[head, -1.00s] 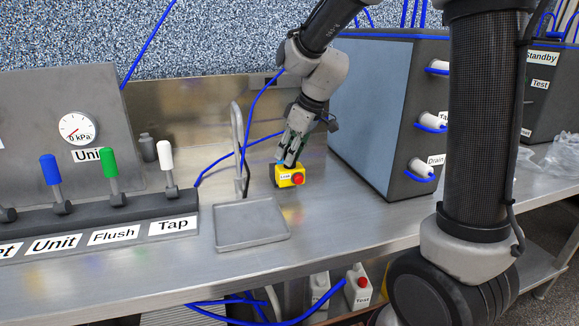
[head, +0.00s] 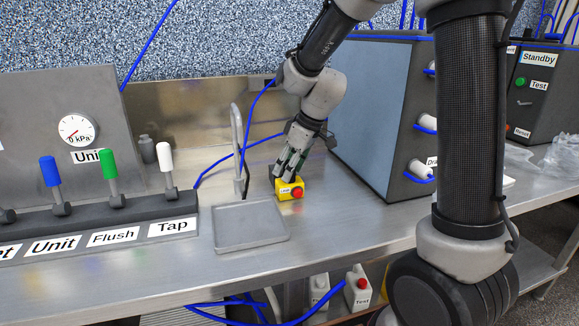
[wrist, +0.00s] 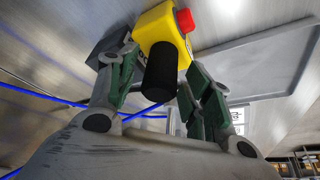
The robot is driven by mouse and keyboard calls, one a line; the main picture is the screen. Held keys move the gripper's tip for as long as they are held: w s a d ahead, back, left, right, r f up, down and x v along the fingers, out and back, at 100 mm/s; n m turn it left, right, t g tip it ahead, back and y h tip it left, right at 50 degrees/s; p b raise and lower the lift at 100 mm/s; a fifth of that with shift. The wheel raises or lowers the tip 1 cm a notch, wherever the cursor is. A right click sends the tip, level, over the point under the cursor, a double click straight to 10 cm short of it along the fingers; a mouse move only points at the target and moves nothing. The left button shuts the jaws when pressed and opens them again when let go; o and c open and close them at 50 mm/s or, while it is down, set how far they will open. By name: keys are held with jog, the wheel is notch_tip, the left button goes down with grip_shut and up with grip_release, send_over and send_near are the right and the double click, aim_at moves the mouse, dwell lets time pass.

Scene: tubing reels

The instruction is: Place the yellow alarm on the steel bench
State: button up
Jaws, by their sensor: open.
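The yellow alarm (head: 287,187), a small box with a red button and a white label, appears to rest on the steel bench (head: 340,225), just beyond the tray's right back corner. My gripper (head: 288,168) is directly above and behind it, pointing down, with its jaws open. In the wrist view the alarm (wrist: 158,30) lies just beyond the fingertips, and its black cylindrical part (wrist: 161,68) sits between the two green-padded fingers. I cannot tell whether a finger touches it.
A shallow grey tray (head: 250,228) lies in front of the alarm. A grey upright tap (head: 238,150) and blue tubing stand left of it. A large grey cabinet (head: 375,110) rises to the right. The bench front beside the tray is clear.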

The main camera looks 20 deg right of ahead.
jog(key=shift+r, duration=0.15)
jog(key=v, duration=1.2)
jog(key=s+d+m+h, duration=0.1)
jog(key=s+d+m, duration=0.2)
jog(key=s, duration=0.4)
jog(key=s+d+m+h, duration=0.1)
jog(key=s+d+m, duration=0.2)
jog(key=s, duration=0.5)
jog(key=s+d+m+t+h, duration=0.1)
jog(key=s+d+m, duration=0.2)
jog(key=s+d, duration=0.2)
jog(key=s+f, duration=0.1)
jog(key=s, duration=0.2)
jog(key=shift+d, duration=0.3)
jog(key=shift+s, duration=0.1)
